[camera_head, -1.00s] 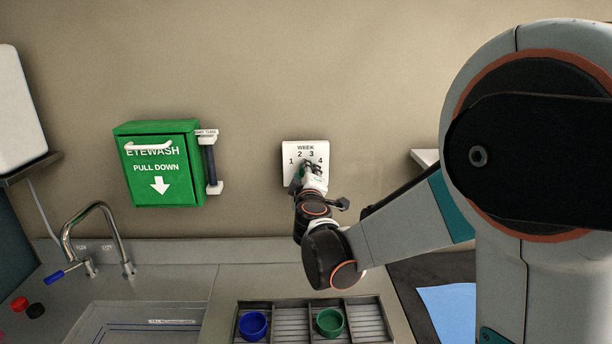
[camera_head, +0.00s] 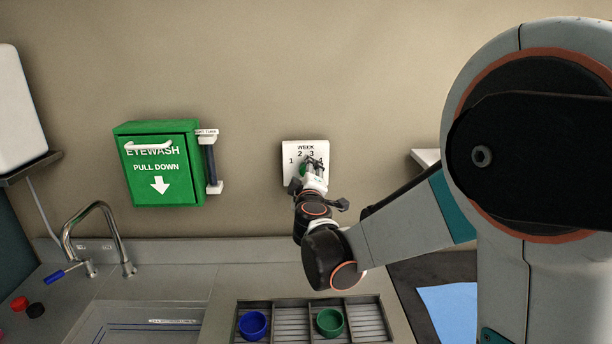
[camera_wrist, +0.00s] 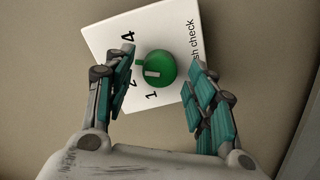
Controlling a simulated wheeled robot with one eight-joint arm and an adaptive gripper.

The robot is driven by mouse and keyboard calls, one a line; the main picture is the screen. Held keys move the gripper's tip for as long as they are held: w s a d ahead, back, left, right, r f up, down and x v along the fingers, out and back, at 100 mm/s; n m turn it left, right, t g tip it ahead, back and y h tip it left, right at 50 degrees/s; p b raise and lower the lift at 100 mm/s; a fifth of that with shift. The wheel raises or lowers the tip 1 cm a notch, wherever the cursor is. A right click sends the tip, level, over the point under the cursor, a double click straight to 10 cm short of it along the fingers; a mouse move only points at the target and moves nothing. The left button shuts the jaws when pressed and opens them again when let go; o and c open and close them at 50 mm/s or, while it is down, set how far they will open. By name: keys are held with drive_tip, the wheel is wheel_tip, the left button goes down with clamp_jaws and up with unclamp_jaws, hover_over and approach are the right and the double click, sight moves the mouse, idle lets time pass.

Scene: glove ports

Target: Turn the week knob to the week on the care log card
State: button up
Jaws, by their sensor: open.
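In the wrist view the plate looks turned, and the mark points left, toward the part near the 2; the left finger hides some numbers. My gripper (camera_wrist: 160,88) is open, with one finger on each side of the knob and visible gaps beside it. In the head view my gripper (camera_head: 312,168) covers part of the plate and knob. I cannot make out a care log card.
A green eyewash box (camera_head: 165,185) hangs left of the plate. Below are a sink (camera_head: 130,325) with a tap (camera_head: 70,230) and a tray (camera_head: 290,307) holding a blue cup (camera_head: 253,325) and a green cup (camera_head: 330,322). A blue sheet (camera_head: 450,308) lies at right.

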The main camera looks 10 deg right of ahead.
drive_tip(key=v, duration=1.2)
drive_tip(key=shift+s, duration=0.1)
drive_tip(key=w+d+m, duration=0.3)
drive_tip(key=w+m, duration=0.1)
drive_tip(key=w, duration=0.8)
drive_tip(key=shift+w+f+t+y, duration=0.3)
drive_tip(key=shift+w+y, duration=0.1)
drive_tip(key=shift+c, duration=0.5)
drive_tip(key=c, duration=1)
